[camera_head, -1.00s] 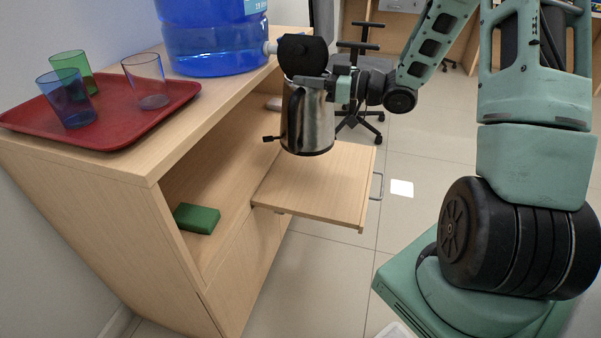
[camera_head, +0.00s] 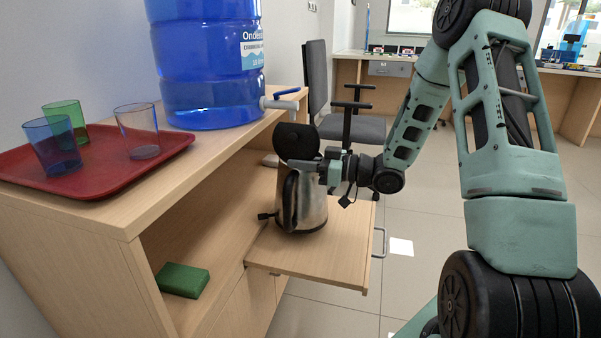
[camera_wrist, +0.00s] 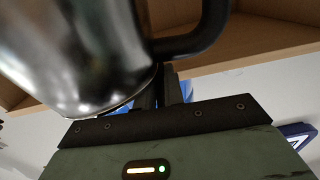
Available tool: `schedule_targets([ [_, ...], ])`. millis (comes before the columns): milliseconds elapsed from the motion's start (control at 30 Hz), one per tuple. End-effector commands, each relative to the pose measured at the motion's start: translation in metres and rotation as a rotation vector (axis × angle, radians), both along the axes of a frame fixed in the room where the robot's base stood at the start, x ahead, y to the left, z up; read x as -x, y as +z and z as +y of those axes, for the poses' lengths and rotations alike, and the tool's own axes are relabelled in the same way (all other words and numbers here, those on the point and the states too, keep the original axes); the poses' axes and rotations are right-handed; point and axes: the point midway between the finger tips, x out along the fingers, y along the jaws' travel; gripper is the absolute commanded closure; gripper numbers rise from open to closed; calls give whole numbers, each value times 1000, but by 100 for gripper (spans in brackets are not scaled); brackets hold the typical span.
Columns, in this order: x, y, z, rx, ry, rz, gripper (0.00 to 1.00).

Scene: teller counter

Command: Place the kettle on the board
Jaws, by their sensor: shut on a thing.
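The steel kettle (camera_head: 312,208) with its black handle and raised black lid is upright at the pull-out wooden board (camera_head: 335,262). Its base appears to be on or just above the board; I cannot tell whether it touches. My gripper (camera_head: 325,172) is shut on the kettle near its top, by the black handle. In the wrist view the kettle's shiny body (camera_wrist: 75,50) fills the upper left, and the black handle (camera_wrist: 200,35) runs to the right above my gripper (camera_wrist: 165,88). The fingertips are partly hidden there.
A blue water jug (camera_head: 208,70) with a tap (camera_head: 280,103) stands on the counter above the board. A red tray (camera_head: 95,178) holds several cups. A green block (camera_head: 183,280) lies in the open shelf. An office chair (camera_head: 350,127) stands behind.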

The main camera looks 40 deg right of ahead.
Motion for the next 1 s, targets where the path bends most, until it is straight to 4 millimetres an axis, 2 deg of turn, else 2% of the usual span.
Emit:
schedule_targets([
  [33,0,-9,0,-3,1,-3,100],
  [100,0,-13,0,-2,1,-4,100],
  [367,0,-13,0,0,1,-6,100],
  [967,0,-26,0,0,1,-3,100],
  [1000,0,-28,0,1,0,3,79],
])
